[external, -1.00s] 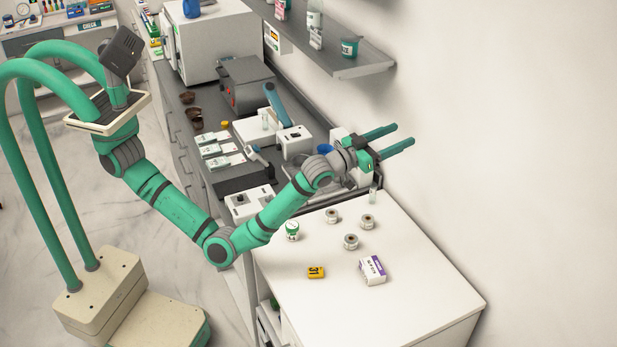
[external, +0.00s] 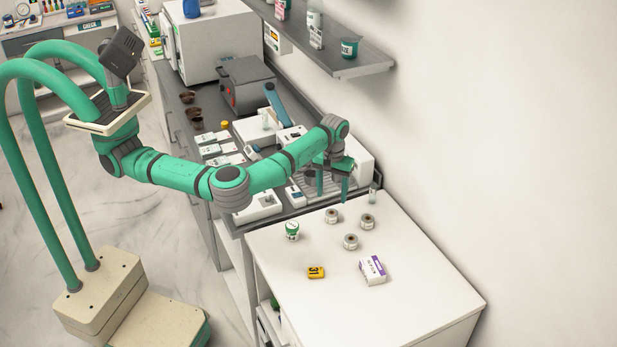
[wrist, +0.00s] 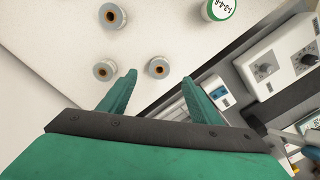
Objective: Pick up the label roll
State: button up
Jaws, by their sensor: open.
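Three alike label rolls, small grey-white rolls with brown cores, stand on the white cabinet top: one at the back left (external: 332,216), one at the right (external: 367,221) and one nearer the front (external: 351,241). I cannot tell which one is meant. The wrist view shows all three, one near the middle (wrist: 158,68), one to the left (wrist: 104,70) and one at the top (wrist: 112,16). My gripper (external: 332,198) points down, open and empty, above the back edge of the white top. It is apart from the rolls, behind the back-left one.
Lab devices crowd the grey counter behind. The wall is at right.

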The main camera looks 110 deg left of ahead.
aim_at(332, 213)
jog(key=f, duration=1)
jog(key=shift+a, duration=0.35)
jog(key=c, duration=1.1)
jog(key=shift+c, duration=0.2)
